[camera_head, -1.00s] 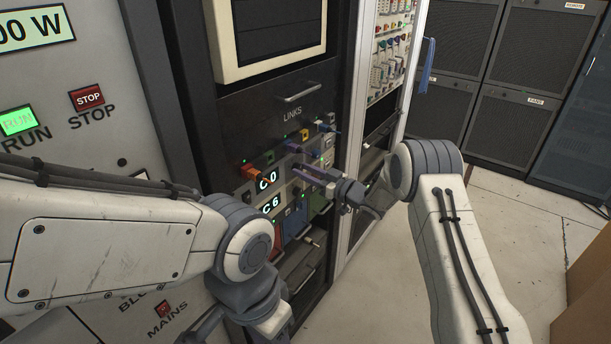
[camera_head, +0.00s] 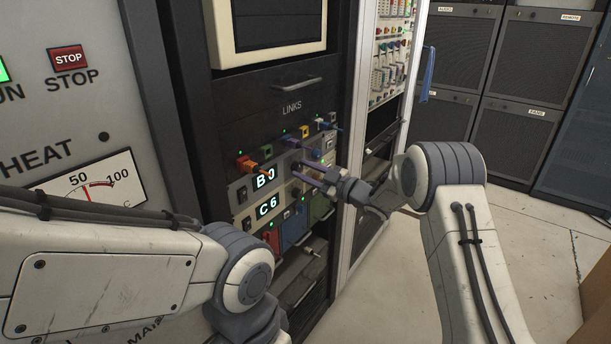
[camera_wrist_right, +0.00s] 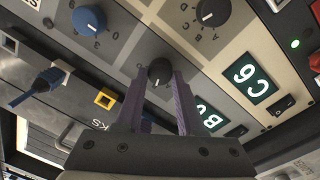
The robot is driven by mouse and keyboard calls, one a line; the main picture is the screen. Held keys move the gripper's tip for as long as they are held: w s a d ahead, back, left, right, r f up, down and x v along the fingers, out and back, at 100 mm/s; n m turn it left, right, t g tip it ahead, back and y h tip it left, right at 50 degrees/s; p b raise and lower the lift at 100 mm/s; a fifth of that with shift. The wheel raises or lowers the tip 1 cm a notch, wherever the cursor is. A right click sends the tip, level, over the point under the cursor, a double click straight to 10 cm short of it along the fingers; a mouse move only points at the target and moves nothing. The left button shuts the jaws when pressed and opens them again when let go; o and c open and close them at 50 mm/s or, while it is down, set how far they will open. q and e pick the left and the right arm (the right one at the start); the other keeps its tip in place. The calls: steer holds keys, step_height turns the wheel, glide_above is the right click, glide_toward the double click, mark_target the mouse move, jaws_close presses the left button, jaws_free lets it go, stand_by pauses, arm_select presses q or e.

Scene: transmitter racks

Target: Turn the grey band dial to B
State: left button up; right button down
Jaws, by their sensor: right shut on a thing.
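The grey band dial (camera_wrist_right: 160,72) is a small dark knob on the grey panel in the right wrist view. My right gripper (camera_wrist_right: 160,84) has its two purple fingers on either side of the dial, shut on it. In the head view this gripper (camera_head: 306,177) reaches the rack from the right and largely hides the dial. The grey unit's display (camera_head: 264,179) reads B 0; it also shows in the right wrist view (camera_wrist_right: 210,117). The letters around the gripped dial are hard to read. My left arm is at lower left in the head view, its gripper out of sight.
The beige unit's display (camera_head: 267,207) reads C 6, and its lettered dial (camera_wrist_right: 212,12) sits near the gripped one. A blue dial (camera_wrist_right: 88,18) is on the grey panel. Cables plug into the links panel, including an orange plug (camera_head: 247,165). Open floor lies at right.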

steer(key=shift+s+f, duration=0.1)
steer(key=c, duration=0.5)
jaws_free()
steer(key=shift+d, duration=0.1)
steer(key=b+v, duration=0.1)
steer(key=v, duration=0.9)
steer(key=shift+s+d, duration=0.15)
